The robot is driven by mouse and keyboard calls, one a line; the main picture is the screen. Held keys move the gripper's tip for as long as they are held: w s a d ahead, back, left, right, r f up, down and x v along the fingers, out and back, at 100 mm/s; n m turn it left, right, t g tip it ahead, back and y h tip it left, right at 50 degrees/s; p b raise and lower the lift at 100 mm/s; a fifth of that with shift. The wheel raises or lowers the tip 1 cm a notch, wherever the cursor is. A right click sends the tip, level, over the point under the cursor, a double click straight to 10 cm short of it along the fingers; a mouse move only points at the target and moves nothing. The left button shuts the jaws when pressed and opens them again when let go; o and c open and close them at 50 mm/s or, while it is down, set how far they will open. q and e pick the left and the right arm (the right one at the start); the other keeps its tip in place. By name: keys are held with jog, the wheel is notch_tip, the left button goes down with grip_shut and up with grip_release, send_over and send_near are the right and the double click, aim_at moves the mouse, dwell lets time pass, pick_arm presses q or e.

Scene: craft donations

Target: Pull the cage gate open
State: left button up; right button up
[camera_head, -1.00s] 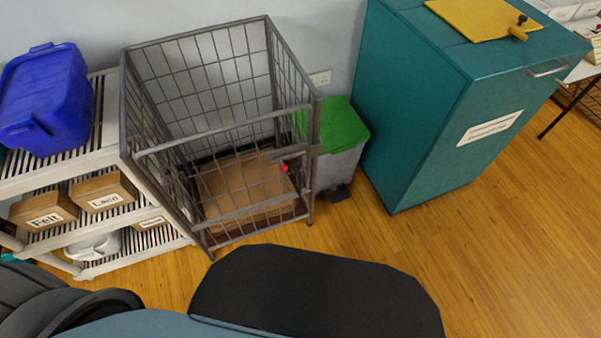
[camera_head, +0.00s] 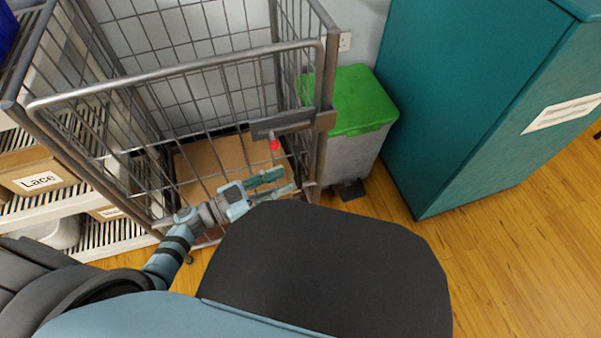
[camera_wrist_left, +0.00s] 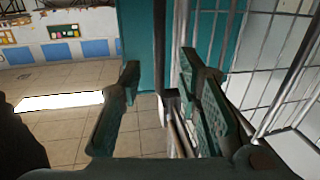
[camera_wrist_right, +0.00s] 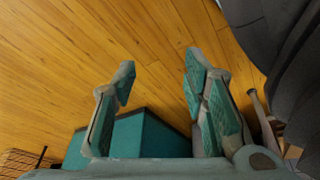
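The cage gate (camera_head: 215,88) is a grey wire-mesh panel on the front of the metal cage (camera_head: 90,15). Its right edge is at the cage's right front post, and it looks closed. A dark latch plate (camera_head: 285,122) with a red knob (camera_head: 275,145) sits near that edge. My left gripper (camera_head: 290,180) is open in front of the gate, below the knob, with nothing held. In the left wrist view my left gripper (camera_wrist_left: 160,70) has its fingers apart, with bars visible between and beyond them; contact cannot be told. My right gripper (camera_wrist_right: 160,62) is open and empty above the wooden floor.
A grey bin with a green lid (camera_head: 358,100) stands right of the cage, beside a large teal cabinet (camera_head: 460,90). A slatted shelf (camera_head: 95,238) with a box labelled Lace (camera_head: 40,175) stands at the left. The floor (camera_head: 510,255) at the right is clear.

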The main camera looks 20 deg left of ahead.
aim_at(300, 172)
pick_arm(q)
jog(key=b+x, duration=0.1)
jog(key=x, duration=0.5)
jog(key=shift+w+d, duration=0.1)
jog(key=shift+w, duration=0.05)
pick_arm(e)
jog(key=shift+w+a+r, duration=0.1)
jog(key=shift+w+r, duration=0.3)
jog(key=shift+r, duration=0.2)
jog(key=shift+w+a+r, duration=0.1)
jog(key=shift+w+r, duration=0.25)
jog(key=shift+r, duration=0.2)
pick_arm(q)
jog(key=shift+c, duration=0.3)
grip_shut()
